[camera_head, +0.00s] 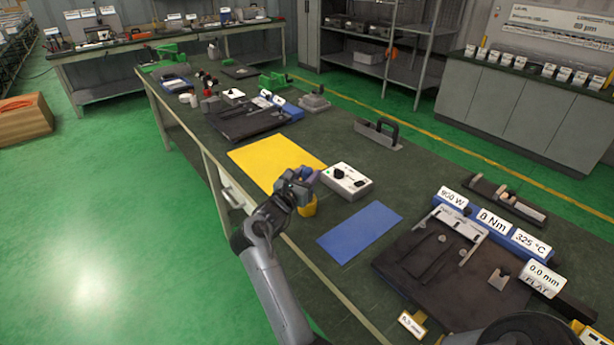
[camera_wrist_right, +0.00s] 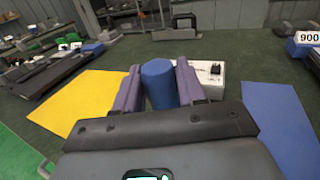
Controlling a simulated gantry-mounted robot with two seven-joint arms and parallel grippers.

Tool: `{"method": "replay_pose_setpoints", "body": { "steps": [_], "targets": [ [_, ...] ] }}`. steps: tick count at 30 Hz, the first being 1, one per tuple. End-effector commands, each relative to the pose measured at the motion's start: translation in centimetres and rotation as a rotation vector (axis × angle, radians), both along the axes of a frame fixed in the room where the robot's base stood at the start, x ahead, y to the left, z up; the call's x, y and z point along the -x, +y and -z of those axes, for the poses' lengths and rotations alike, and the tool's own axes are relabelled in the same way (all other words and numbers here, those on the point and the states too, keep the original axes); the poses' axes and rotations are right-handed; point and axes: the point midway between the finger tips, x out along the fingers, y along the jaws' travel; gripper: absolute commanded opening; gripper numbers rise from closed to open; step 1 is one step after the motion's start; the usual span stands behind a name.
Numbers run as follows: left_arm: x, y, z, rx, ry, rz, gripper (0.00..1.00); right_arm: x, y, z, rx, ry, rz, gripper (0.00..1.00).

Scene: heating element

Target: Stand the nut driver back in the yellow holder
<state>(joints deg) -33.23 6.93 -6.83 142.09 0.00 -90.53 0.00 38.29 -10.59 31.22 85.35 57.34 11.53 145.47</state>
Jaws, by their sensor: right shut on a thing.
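My right gripper (camera_head: 308,178) is over the bench between the yellow mat and the white box. It is shut on the nut driver, whose blue handle (camera_wrist_right: 158,84) stands between the two purple-grey fingers in the right wrist view. The driver's lower part is hidden there. A small rounded yellow piece (camera_head: 308,208), seemingly the yellow holder, shows just below the gripper in the head view, partly covered by it. I cannot tell whether the driver's shaft is inside it. My left gripper is not in view.
The yellow mat (camera_head: 265,157) lies left of the gripper and the white box with a black knob (camera_head: 346,180) close right. A blue mat (camera_head: 360,232) lies nearer. A dark fixture plate (camera_head: 410,280) and labelled blue blocks (camera_head: 488,222) stand at the right.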

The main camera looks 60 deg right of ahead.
Motion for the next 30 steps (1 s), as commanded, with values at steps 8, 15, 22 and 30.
{"method": "replay_pose_setpoints", "body": {
  "steps": [8, 15, 22, 30],
  "targets": [
    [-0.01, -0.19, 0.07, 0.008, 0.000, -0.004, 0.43, -0.03, -0.01, -0.13, 0.003, -0.003, 0.000, 0.00],
    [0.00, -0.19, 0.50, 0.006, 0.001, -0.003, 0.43, 0.01, 0.00, 0.22, 0.000, -0.001, 0.000, 0.49],
    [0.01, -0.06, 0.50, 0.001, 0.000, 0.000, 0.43, 0.00, 0.00, 0.23, 0.000, -0.001, 0.000, 0.65],
    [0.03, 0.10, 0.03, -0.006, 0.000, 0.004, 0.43, -0.01, 0.00, -0.13, 0.000, 0.000, 0.000, 0.65]
  ]
}}
